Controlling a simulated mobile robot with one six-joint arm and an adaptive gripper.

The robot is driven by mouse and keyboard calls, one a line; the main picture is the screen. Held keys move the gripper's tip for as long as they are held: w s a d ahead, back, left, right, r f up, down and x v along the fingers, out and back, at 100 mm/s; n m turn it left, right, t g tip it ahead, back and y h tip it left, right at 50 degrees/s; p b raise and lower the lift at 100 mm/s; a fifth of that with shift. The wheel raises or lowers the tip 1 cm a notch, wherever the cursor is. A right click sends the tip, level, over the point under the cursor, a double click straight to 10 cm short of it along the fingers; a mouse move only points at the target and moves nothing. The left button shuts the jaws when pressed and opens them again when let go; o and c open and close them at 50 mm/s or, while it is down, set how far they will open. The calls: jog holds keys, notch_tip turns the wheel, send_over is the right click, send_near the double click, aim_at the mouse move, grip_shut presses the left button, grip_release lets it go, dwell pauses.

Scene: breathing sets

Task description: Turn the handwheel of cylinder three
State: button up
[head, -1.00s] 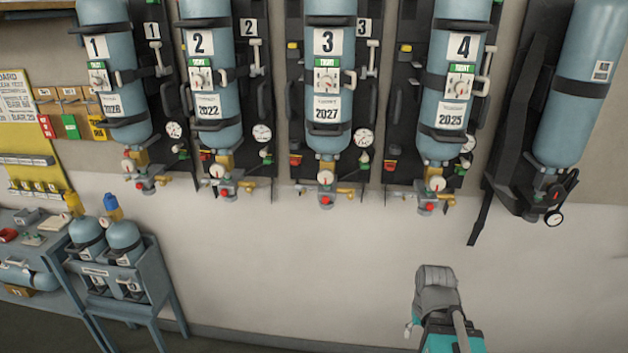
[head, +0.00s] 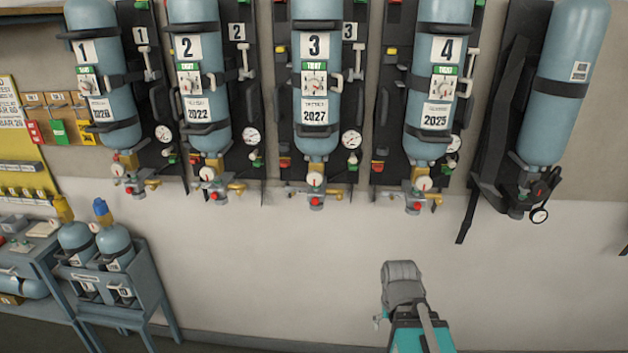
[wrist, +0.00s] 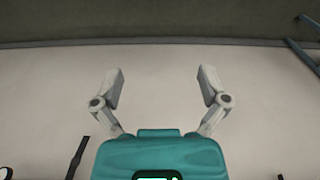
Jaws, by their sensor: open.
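Cylinder three (head: 317,70) is a blue-grey bottle mounted upside down on a black backplate on the wall, labelled 3 and 2027. At its lower end are a brass neck, a round white gauge (head: 315,180) and a fitting with a red round part (head: 316,202); I cannot tell for sure which part is the handwheel. My gripper (wrist: 160,84) is open and empty, its two fingers spread apart in the wrist view, facing bare wall and floor edge. In the head view my arm's end shows low and to the right of cylinder three, well apart from it.
Cylinder two (head: 195,70) hangs to the left and cylinder four (head: 437,75) to the right, with similar fittings. A blue rack (head: 150,290) with small bottles stands lower left. The wall below the cylinders (head: 270,260) is clear.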

jog(key=w+a+r+m+t+h+p, duration=0.25)
jog(key=w+r+t+h, duration=0.45)
jog(key=w+r, duration=0.55)
jog(key=w+a+r+n+t+y+p, duration=0.1)
jog(key=w+a+r+n+t+y, duration=0.1)
jog(key=a+r+t, duration=0.3)
jog(key=w+a+r+n+t+y+p, duration=0.1)
jog(key=w+a+r+n+t+y, duration=0.2)
jog(key=a, duration=1.1)
notch_tip(320, 180, up, 4)
jog(key=w+t+y, duration=0.1)
jog(key=t, duration=0.1)
jog(key=shift+w+a+f+t+p, duration=0.15)
jog(key=shift+w+f+t+p, duration=0.15)
jog(key=shift+w+p, duration=0.1)
